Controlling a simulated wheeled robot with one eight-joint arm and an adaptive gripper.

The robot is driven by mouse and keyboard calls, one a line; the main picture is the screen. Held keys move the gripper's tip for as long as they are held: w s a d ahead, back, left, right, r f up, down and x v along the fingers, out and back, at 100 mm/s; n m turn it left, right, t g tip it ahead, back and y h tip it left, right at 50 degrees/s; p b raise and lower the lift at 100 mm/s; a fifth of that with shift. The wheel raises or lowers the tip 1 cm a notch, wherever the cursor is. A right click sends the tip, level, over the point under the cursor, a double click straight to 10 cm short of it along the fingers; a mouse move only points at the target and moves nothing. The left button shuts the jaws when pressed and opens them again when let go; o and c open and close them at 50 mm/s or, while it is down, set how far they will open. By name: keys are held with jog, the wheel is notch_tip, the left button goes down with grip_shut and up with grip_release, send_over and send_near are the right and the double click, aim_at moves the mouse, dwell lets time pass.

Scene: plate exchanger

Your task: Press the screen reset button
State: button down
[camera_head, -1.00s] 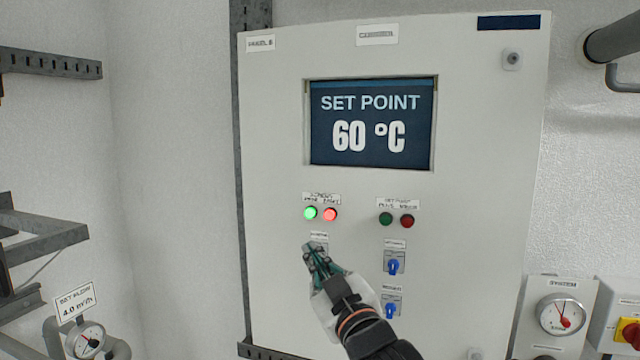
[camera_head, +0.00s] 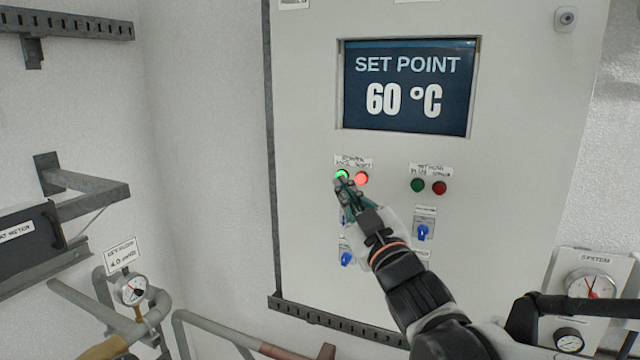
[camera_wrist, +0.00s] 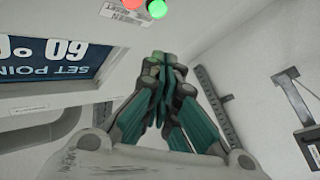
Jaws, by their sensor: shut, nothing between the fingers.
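The panel screen (camera_head: 408,88) reads SET POINT 60 °C. Below it sit a lit green button (camera_head: 342,174) and a lit red button (camera_head: 361,178), under a small label (camera_head: 353,161) too blurred to read surely. My gripper (camera_head: 343,184) is shut and empty. In the head view its tips overlap the lower edge of the green button; I cannot tell whether they touch. In the wrist view the green button (camera_wrist: 157,8) and red button (camera_wrist: 132,3) are at the top edge, apart in the picture from my fingertips (camera_wrist: 158,58).
Dark green (camera_head: 418,185) and dark red (camera_head: 439,187) unlit buttons sit to the right. Pipes and a gauge (camera_head: 132,290) are at lower left; a system gauge (camera_head: 590,288) is at right.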

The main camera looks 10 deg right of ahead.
aim_at(359, 181)
jog(key=shift+w+d+b, duration=0.25)
jog(key=shift+w+d, duration=0.3)
jog(key=shift+w, duration=0.25)
jog(key=shift+w+d+b, duration=0.3)
jog(key=shift+w+d, duration=0.3)
jog(key=shift+w, duration=0.2)
jog(key=shift+w+d+b, duration=0.25)
jog(key=shift+w+d, duration=0.3)
jog(key=shift+w, duration=0.25)
jog(key=shift+w+d, duration=0.25)
jog(key=shift+w, duration=0.1)
jog(key=shift+w+d+b, duration=0.3)
dwell(0.5)
dwell(0.4)
jog(key=shift+s+a, duration=0.55)
jog(key=shift+s, duration=0.15)
jog(key=shift+w, duration=0.1)
jog(key=s+a+p, duration=0.1)
jog(key=s, duration=0.1)
jog(key=s+a+p, duration=0.1)
jog(key=s+a, duration=0.1)
jog(key=shift+s, duration=0.1)
